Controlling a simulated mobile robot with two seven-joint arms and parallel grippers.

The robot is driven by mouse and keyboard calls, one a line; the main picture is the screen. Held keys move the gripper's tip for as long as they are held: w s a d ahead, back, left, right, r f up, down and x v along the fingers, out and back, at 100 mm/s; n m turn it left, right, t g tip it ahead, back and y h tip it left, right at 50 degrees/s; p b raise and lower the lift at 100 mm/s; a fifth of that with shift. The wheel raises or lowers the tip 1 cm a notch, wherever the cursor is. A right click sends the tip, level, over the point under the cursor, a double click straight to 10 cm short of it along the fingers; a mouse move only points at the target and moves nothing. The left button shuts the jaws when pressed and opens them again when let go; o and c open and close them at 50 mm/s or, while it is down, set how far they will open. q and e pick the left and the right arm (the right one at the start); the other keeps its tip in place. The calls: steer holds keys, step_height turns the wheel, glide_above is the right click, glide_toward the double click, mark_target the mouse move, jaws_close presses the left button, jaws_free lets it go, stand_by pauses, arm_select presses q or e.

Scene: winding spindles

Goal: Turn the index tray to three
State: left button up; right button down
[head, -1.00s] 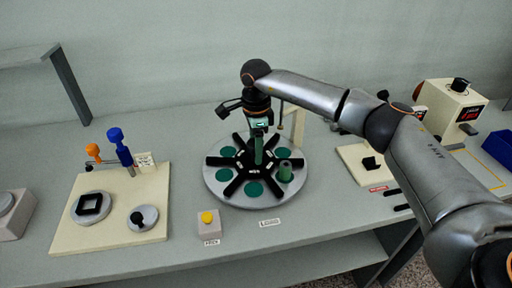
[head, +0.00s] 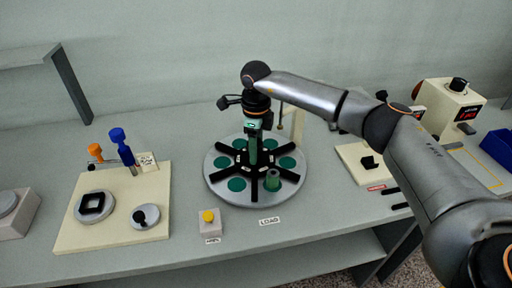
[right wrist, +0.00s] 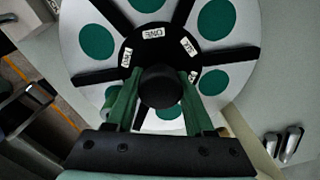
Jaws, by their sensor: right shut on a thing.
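The index tray (head: 216,187) is a round grey disc with green pockets split by black spokes, in the middle of the bench. A green cylinder (head: 272,181) stands upright in a front pocket, towards the LOAD label (head: 269,221). My right gripper (head: 254,161) points down over the tray's centre. In the right wrist view its green fingers (right wrist: 160,100) are shut on the black centre knob (right wrist: 161,86). Small white number labels ring the hub; ONE (right wrist: 154,33), TWO (right wrist: 125,58) and SIX (right wrist: 188,46) show. My left gripper is not in view.
A cream board (head: 76,236) with blue and orange handles stands at the left. A yellow button box (head: 210,222) sits in front of the tray. A cream board (head: 352,156) and a cream machine (head: 446,106) stand at the right.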

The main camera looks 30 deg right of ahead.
steer(key=shift+r+m, duration=0.1)
steer(key=shift+m, duration=1)
steer(key=shift+m+p, duration=0.35)
steer(key=shift+m, duration=0.35)
steer(key=shift+c, duration=1.4)
jaws_free()
step_height(320, 180, up, 12)
steer(key=b, duration=0.1)
steer(key=shift+r, duration=0.25)
